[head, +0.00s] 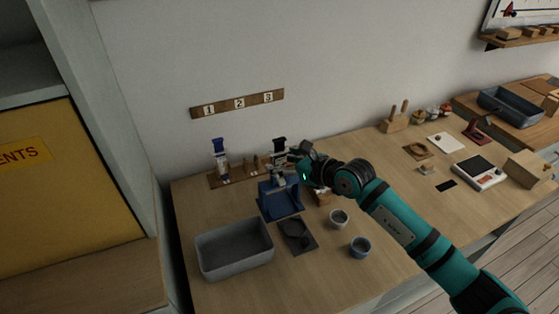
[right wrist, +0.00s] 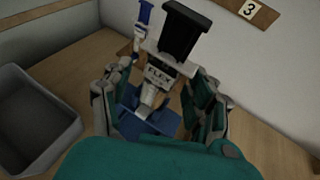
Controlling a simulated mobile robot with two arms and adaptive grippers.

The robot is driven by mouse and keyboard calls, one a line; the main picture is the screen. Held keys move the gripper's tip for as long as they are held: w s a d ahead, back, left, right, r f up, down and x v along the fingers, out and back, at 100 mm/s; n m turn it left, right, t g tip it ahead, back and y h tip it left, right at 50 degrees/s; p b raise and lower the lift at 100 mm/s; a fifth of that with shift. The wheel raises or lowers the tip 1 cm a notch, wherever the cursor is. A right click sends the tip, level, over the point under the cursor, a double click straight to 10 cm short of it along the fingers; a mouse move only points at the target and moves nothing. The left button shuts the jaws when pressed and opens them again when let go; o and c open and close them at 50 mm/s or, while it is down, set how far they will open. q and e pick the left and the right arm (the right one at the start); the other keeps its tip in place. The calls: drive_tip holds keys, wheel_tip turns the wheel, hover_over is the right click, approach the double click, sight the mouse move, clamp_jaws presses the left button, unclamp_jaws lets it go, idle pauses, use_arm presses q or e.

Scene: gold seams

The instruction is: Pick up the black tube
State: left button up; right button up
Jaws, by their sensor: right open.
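The black tube (head: 279,144) has a wide black top, which also shows large in the right wrist view (right wrist: 184,32). Below the top is a pale body with lettering like "FLEX". My right gripper (right wrist: 156,98) is open, with one finger on each side of the tube's lower part; I cannot tell whether they touch it. In the head view the right gripper (head: 291,160) hides much of the tube's body. What the tube rests on is partly hidden. My left gripper is not in view.
A blue-topped tube (head: 220,156) stands left on a wooden rack (head: 228,183). A blue stand (head: 279,202) is just below my right gripper. A grey bin (head: 235,262), a dark mat (head: 310,244) and two small cups (head: 339,219) (head: 360,247) lie nearer. The wall is close behind.

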drive_tip(key=shift+w+a+f, duration=0.3)
drive_tip(key=shift+w+a, duration=0.15)
drive_tip(key=shift+w, duration=0.05)
clamp_jaws()
drive_tip(key=shift+r, duration=0.1)
